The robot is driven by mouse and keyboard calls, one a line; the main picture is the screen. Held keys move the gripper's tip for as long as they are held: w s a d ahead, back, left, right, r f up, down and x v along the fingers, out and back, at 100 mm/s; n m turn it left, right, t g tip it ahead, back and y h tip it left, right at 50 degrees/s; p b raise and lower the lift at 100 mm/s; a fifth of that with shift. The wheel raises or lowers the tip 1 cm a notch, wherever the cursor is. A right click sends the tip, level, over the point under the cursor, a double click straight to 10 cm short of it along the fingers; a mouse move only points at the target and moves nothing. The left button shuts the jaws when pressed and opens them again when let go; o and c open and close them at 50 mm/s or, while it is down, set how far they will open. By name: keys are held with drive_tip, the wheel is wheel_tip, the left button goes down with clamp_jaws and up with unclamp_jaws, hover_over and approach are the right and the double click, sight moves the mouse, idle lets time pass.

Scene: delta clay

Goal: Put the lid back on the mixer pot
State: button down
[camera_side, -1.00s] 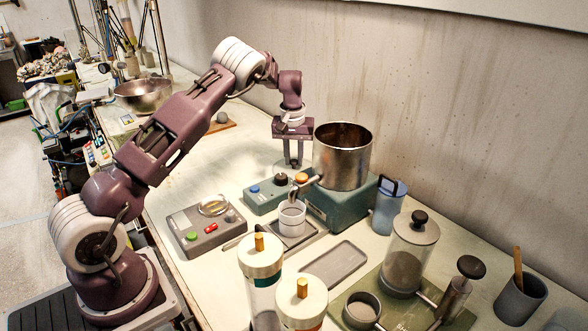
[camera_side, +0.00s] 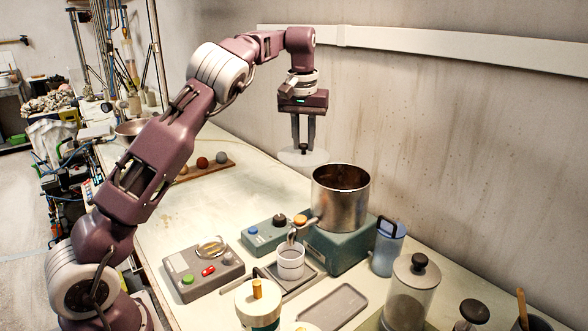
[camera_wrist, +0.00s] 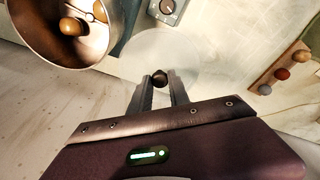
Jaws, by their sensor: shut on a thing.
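The metal mixer pot (camera_side: 341,205) stands open on its teal base (camera_side: 338,245) in the side view. The pot also shows at the upper left of the wrist view (camera_wrist: 45,45), with round brown things inside. My gripper (camera_side: 303,147) is shut on the knob of a round, clear lid (camera_side: 290,158) and holds it level in the air. The lid is up and to the left of the pot, apart from it. In the wrist view, the dark knob (camera_wrist: 160,78) sits between my fingertips and the clear disc (camera_wrist: 165,55) spreads around it.
A control box with buttons (camera_side: 203,270), a white cup (camera_side: 291,262) and a blue jug (camera_side: 388,247) stand near the pot. A wooden board with several balls (camera_side: 205,170) lies behind. The wall rises close behind the pot.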

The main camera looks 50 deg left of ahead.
drive_tip(key=s+d+r+m, duration=0.1)
drive_tip(key=d+r+m, duration=0.1)
drive_tip(key=d+r, duration=0.35)
drive_tip(key=s+d+r+m, duration=0.1)
drive_tip(key=d+r+m, duration=0.1)
drive_tip(key=d, duration=0.7)
wheel_tip(320, 180, down, 6)
drive_tip(key=shift+w+h, duration=0.2)
drive_tip(key=shift+h, duration=0.2)
drive_tip(key=shift+f, duration=0.15)
idle(1.0)
drive_tip(key=c, duration=0.7)
unclamp_jaws()
wheel_tip(320, 180, up, 7)
idle(0.5)
